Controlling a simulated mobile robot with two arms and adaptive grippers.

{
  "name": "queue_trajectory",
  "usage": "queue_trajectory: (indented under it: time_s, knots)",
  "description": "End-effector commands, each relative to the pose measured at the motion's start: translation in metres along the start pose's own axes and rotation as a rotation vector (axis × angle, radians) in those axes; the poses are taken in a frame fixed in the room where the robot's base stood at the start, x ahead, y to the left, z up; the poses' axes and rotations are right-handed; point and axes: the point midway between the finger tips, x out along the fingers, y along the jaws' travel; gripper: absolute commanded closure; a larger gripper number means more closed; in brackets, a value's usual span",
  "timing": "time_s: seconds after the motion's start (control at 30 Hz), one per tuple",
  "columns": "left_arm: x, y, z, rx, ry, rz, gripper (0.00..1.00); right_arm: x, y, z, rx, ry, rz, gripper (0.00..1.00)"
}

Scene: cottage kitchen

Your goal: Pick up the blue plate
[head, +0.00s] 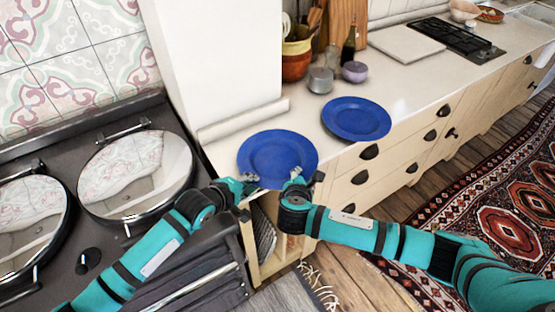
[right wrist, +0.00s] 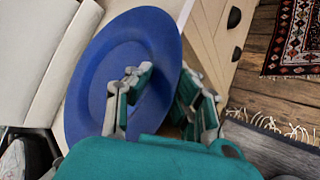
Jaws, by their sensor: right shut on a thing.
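A blue plate (head: 276,153) is at the near left end of the counter, its front edge at the counter's edge. I cannot tell whether it rests flat or is slightly raised. My right gripper (head: 296,176) is shut on its near right rim. The right wrist view shows the plate (right wrist: 112,62) with one finger over its face and the other outside its edge, around the rim (right wrist: 160,88). My left gripper (head: 248,183) is at the plate's near left edge; its fingers are too small to read. A second blue plate (head: 356,118) lies further right on the counter.
A dark stove with round lids (head: 137,172) is at the left. Counter right of the second plate (head: 420,85) is clear.

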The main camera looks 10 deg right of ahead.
Motion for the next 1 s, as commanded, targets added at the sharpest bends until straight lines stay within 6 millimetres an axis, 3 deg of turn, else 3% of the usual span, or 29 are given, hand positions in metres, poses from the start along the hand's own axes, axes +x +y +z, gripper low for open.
queue_trajectory:
  time_s: [0.47,1.0]
  knots:
    - [-0.002,0.003,0.0,0.003,0.001,-0.004,1.0,-0.002,0.002,0.002,-0.006,-0.001,-0.004,1.0]
    - [-0.027,0.045,-0.002,0.006,0.004,0.001,1.0,-0.026,0.034,0.026,-0.008,-0.001,-0.004,1.0]
